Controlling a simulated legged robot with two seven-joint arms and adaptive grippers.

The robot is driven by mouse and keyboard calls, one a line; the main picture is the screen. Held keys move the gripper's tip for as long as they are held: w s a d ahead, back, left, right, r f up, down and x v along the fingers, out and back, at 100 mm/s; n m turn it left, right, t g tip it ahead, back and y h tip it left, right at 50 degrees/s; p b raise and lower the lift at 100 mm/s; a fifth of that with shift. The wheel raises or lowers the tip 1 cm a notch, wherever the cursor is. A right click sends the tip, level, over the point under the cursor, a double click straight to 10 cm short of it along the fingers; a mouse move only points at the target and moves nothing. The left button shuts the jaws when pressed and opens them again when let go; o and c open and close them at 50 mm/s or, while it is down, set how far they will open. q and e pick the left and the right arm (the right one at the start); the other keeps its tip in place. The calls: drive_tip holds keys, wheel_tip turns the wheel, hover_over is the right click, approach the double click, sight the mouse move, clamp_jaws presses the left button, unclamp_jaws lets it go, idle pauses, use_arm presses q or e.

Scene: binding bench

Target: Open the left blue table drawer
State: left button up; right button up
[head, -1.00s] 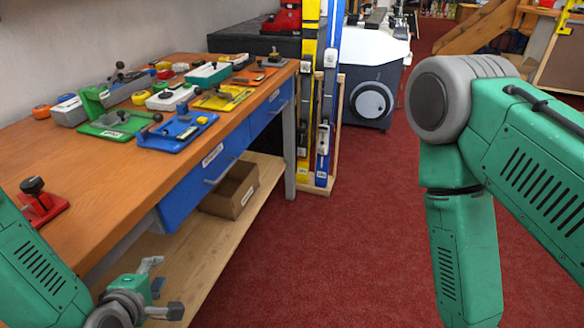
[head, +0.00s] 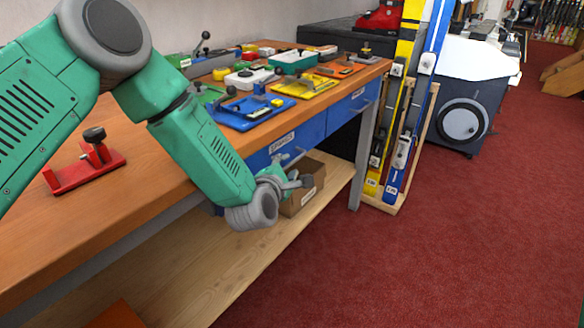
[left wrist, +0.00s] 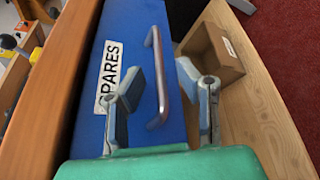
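The left blue drawer (head: 312,133) is under the bench top and looks shut. Its white label reads SPARES in the left wrist view (left wrist: 110,72), where its blue front (left wrist: 140,20) and grey bar handle (left wrist: 156,75) show clearly. My left gripper (head: 300,170) is at the drawer front, partly covering it in the head view. In the left wrist view its two fingers (left wrist: 160,80) are open, one on each side of the handle. I cannot tell whether either finger touches it. My right gripper is out of view.
A second blue drawer (head: 352,106) is further right. A cardboard box (head: 303,192) stands on the wooden lower shelf (head: 235,272), close to my gripper. A red fixture (head: 85,168) and several coloured fixtures are on the bench top (head: 150,190). The red floor (head: 430,250) on the right is clear.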

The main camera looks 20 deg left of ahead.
sight(292, 163)
use_arm(q)
drive_tip(key=shift+x, duration=1.15)
drive_tip(key=shift+w+d, duration=0.2)
drive_tip(key=shift+w, duration=0.2)
drive_tip(key=shift+c, duration=0.4)
drive_tip(key=shift+a, duration=0.1)
clamp_jaws()
drive_tip(key=shift+s+f, duration=0.1)
drive_tip(key=shift+f, duration=0.05)
